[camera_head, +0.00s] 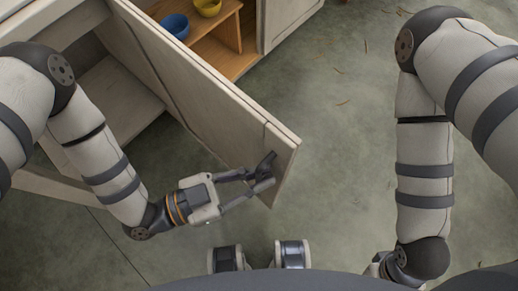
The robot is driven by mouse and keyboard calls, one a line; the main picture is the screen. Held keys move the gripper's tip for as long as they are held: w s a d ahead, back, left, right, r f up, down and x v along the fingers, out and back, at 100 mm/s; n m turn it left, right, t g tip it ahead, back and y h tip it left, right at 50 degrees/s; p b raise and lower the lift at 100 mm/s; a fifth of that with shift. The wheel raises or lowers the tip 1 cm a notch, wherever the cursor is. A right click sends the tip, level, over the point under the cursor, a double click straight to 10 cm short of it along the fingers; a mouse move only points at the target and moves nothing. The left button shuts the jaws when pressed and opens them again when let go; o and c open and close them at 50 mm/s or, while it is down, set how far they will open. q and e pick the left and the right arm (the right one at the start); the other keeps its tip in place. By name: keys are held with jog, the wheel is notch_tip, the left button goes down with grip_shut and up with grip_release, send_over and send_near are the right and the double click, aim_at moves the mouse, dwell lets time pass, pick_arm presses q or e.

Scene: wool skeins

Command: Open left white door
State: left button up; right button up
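The left white door (190,85) is a pale panel of the cabinet at the upper left. It stands swung out from the cabinet front, its free edge towards me. A dark handle (268,160) is near that free end. My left gripper (262,172) is at the handle, its two fingers reaching to it from the left. The fingertips overlap the handle, so I cannot tell whether they grip it. My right gripper (378,266) is at the lower right, mostly hidden behind my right arm, away from the door.
The open left compartment (125,85) shows a pale inside. Beside it, wooden shelves (230,60) hold a blue bowl (175,25) and a yellow bowl (208,7). Another white door (285,20) stands right of the shelves. The grey floor (335,130) is clear between door and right arm, with scattered straw-like bits.

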pick_arm(q)
jog(key=shift+o, duration=1.4)
jog(key=v, duration=1.2)
jog(key=shift+r, duration=0.1)
notch_tip(320, 180, down, 6)
jog(key=s+a+n+g+y+p, duration=0.1)
jog(key=a+n+g+y+p, duration=0.2)
jog(key=n+y, duration=0.55)
jog(key=s+a+r+n+g+y+p, duration=0.1)
jog(key=s+a+n+g+y+p, duration=0.1)
jog(key=s, duration=0.4)
jog(key=s+a+r+n+g+y+p, duration=0.1)
jog(key=s+a+r+n+g+y, duration=0.1)
jog(key=s+a+n+y, duration=0.3)
jog(key=shift+s+a+r+g+y+p, duration=0.2)
jog(key=shift+s+a+g+y+p, duration=0.15)
jog(key=shift+s+a+y, duration=0.7)
pick_arm(e)
jog(key=w+r+t, duration=0.2)
jog(key=w+r, duration=0.5)
jog(key=shift+r+t, duration=0.35)
jog(key=shift+t, duration=0.05)
